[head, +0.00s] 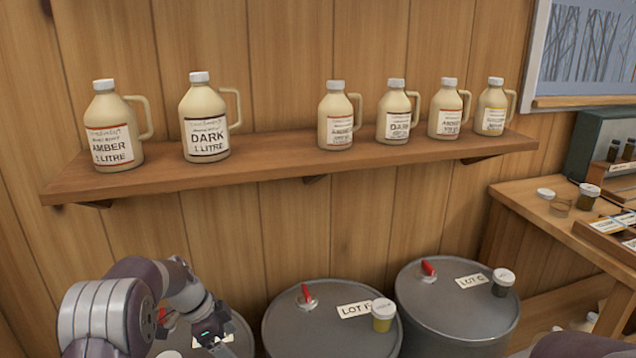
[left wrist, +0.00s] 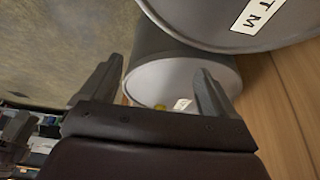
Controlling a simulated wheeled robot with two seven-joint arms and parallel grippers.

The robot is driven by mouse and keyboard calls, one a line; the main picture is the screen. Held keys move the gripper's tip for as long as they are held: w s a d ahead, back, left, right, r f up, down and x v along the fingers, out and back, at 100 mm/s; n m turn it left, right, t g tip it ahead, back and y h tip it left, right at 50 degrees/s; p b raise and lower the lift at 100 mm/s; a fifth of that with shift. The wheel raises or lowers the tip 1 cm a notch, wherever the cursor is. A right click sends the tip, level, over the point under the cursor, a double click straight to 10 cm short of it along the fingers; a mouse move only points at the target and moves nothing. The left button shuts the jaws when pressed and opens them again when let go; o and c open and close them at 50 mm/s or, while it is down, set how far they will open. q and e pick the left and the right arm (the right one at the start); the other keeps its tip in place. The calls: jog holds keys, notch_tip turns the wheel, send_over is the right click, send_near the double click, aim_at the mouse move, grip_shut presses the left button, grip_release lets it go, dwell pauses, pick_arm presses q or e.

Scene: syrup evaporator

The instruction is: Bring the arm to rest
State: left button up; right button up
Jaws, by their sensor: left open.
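My left arm (head: 110,310) comes in at the lower left of the head view, bent, in front of the leftmost drum. My left gripper (head: 214,342) hangs low near that drum, cut off by the bottom edge. In the left wrist view its two fingers (left wrist: 159,68) stand wide apart with nothing held between them. Beyond the fingers is a grey drum (left wrist: 170,75) with a small yellow thing and a white label. My right gripper is out of view; only a piece of my right arm (head: 582,346) shows at the bottom right.
A wall shelf (head: 270,174) holds several syrup jugs. Grey drums stand below: one (head: 335,335) with a yellow sample jar (head: 382,315), one (head: 455,310) marked LOT C. A drum marked "T M" (left wrist: 232,22) is close above the fingers. A wooden bench (head: 540,205) is at right.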

pick_arm(q)
jog(key=s+f+n, duration=0.1)
jog(key=n, duration=0.1)
jog(key=s+a+f+n, duration=0.1)
jog(key=n, duration=0.1)
jog(key=s+f+n+y, duration=0.1)
jog(key=n, duration=0.2)
jog(key=shift+a+f, duration=0.2)
jog(key=shift+a, duration=0.1)
jog(key=s+d+r+n+y, duration=0.15)
jog(key=s+n, duration=0.25)
jog(key=s, duration=0.7)
jog(key=s+d+r+n+y, duration=0.15)
jog(key=s+n, duration=0.25)
jog(key=s, duration=0.7)
notch_tip(320, 180, up, 19)
jog(key=p, duration=1.6)
jog(key=shift+s+d+f, duration=0.15)
jog(key=shift+s, duration=0.25)
pick_arm(e)
notch_tip(320, 180, up, 16)
jog(key=shift+s+d+r, duration=0.2)
jog(key=shift+d+r, duration=0.05)
jog(key=shift+d, duration=0.05)
